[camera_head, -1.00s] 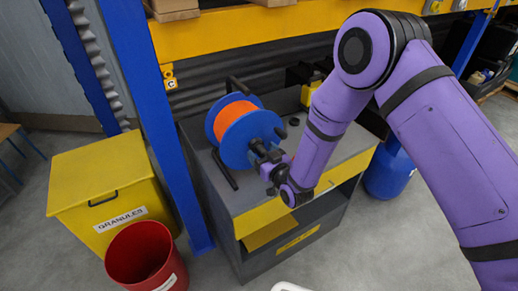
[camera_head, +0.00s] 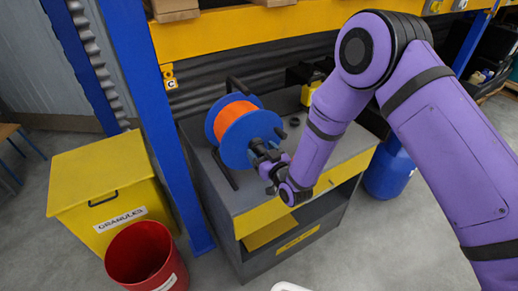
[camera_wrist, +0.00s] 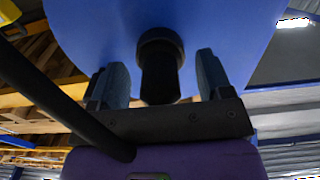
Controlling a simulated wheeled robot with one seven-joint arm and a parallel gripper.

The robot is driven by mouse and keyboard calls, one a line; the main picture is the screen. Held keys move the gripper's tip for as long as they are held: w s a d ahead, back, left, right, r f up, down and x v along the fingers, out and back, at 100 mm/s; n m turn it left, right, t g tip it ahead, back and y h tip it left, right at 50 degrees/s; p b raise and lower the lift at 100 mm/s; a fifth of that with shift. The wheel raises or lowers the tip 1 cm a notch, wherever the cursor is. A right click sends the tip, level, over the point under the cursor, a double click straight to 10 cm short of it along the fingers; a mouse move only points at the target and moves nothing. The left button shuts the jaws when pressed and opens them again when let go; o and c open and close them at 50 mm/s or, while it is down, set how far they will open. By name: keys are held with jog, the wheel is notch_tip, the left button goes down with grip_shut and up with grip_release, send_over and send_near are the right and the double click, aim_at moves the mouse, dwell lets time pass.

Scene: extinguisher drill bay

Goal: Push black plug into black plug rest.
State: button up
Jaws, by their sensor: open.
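The blue reel (camera_head: 236,128) with orange cable (camera_head: 232,112) stands on the grey bench. My gripper (camera_head: 264,158) is at the reel's near blue face. In the wrist view its two fingers (camera_wrist: 160,86) are open, one on each side of a short black cylinder (camera_wrist: 160,72) that sticks out from the blue disc. There are gaps beside the cylinder. I cannot tell whether this cylinder is the black plug or a part of the reel. A small black round piece (camera_head: 294,121) stands on the bench top right of the reel; I cannot tell whether it is the rest.
The grey bench (camera_head: 335,150) has a yellow front edge and an open front. A blue post (camera_head: 160,110) stands left of it, then a yellow granules bin (camera_head: 100,185) and a red bucket (camera_head: 142,258). A blue drum (camera_head: 390,172) stands at right. A black bar (camera_wrist: 65,110) crosses the wrist view's left side.

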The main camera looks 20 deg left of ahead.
jog(key=c, duration=1.2)
jog(key=shift+s+d, duration=0.1)
jog(key=shift+v, duration=2.85)
